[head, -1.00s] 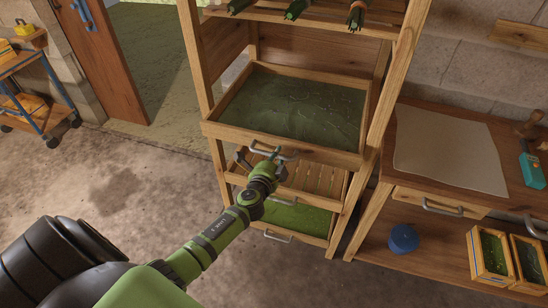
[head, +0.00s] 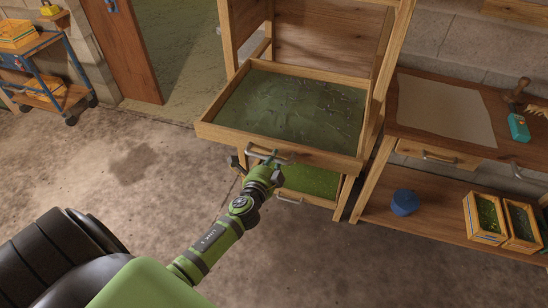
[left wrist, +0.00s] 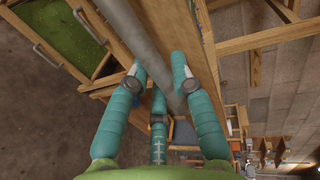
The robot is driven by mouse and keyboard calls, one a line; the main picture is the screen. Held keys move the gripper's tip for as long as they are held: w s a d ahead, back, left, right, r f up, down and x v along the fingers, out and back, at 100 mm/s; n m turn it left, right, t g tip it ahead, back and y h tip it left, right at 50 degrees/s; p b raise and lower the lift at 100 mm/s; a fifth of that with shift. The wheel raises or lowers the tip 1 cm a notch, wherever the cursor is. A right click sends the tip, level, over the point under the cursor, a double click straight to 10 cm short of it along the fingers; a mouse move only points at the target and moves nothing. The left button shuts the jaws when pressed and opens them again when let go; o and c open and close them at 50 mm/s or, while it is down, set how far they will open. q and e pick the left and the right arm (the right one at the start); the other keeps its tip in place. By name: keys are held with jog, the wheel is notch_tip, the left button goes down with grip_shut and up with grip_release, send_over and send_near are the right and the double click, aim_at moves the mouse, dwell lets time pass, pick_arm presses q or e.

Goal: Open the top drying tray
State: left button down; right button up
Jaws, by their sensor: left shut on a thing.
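The top drying tray (head: 318,157) is a wooden drawer holding dark green herbs, and it sticks out well in front of the wooden rack frame (head: 391,70). Its grey bar handle (head: 283,160) is on the front board. My left gripper (head: 262,168) is at the handle's left part. In the left wrist view, the teal fingers of my left gripper (left wrist: 159,75) are closed around the grey bar (left wrist: 146,32). A lower tray (head: 312,180) with bright green herbs shows below, partly hidden by the top tray and my arm. My right gripper is not in view.
A workbench (head: 425,90) with a pale sheet stands on the right; its lower shelf holds a blue pot (head: 404,202) and herb boxes (head: 484,218). A blue-framed cart (head: 45,78) stands at the far left. The concrete floor before the rack is clear.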

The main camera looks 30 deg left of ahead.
pick_arm(q)
jog(key=shift+s, duration=0.2)
jog(key=c, duration=1)
grip_release()
jog(key=shift+c, duration=0.2)
jog(key=v, duration=1.2)
